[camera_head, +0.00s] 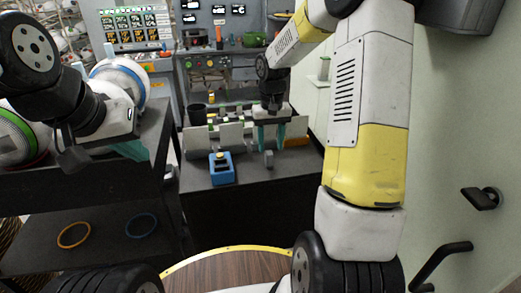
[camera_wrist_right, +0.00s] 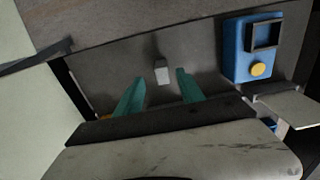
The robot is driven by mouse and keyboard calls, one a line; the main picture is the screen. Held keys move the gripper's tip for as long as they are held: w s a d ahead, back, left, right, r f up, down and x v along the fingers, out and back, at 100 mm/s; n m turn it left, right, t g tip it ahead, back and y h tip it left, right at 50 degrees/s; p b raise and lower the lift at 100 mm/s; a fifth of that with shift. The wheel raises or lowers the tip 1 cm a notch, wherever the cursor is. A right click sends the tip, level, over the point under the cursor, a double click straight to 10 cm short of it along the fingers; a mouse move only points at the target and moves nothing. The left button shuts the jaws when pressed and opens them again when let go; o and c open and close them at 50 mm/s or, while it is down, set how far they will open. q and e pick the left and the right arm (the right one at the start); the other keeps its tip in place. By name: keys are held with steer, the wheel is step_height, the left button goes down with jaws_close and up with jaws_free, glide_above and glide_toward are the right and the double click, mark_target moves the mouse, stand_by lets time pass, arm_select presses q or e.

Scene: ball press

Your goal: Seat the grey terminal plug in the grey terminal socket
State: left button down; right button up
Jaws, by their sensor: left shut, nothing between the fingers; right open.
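A small grey block (camera_head: 269,159), which looks like the grey terminal plug, stands on the dark table. It also shows in the right wrist view (camera_wrist_right: 161,72), lined up with the gap between my right fingertips and a little beyond them. My right gripper (camera_head: 270,143) is open and empty, its teal fingers pointing down just behind the block; both fingers show in the right wrist view (camera_wrist_right: 160,82). My left gripper (camera_head: 138,155) is shut and empty at the left, by the dark shelf. I cannot make out the grey terminal socket for certain.
A blue box (camera_head: 221,170) with a yellow button stands left of the block, also in the right wrist view (camera_wrist_right: 240,65). Upright pale panels (camera_head: 231,136) stand behind it. A dark shelf (camera_head: 100,190) with striped balls is at left. The table front is clear.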

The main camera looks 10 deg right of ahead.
mark_target(269, 152)
steer(key=f, duration=0.4)
steer(key=shift+w+a+f, duration=0.15)
steer(key=shift+a+f, duration=0.05)
steer(key=shift+f, duration=0.05)
steer(key=shift+c, duration=0.3)
jaws_close()
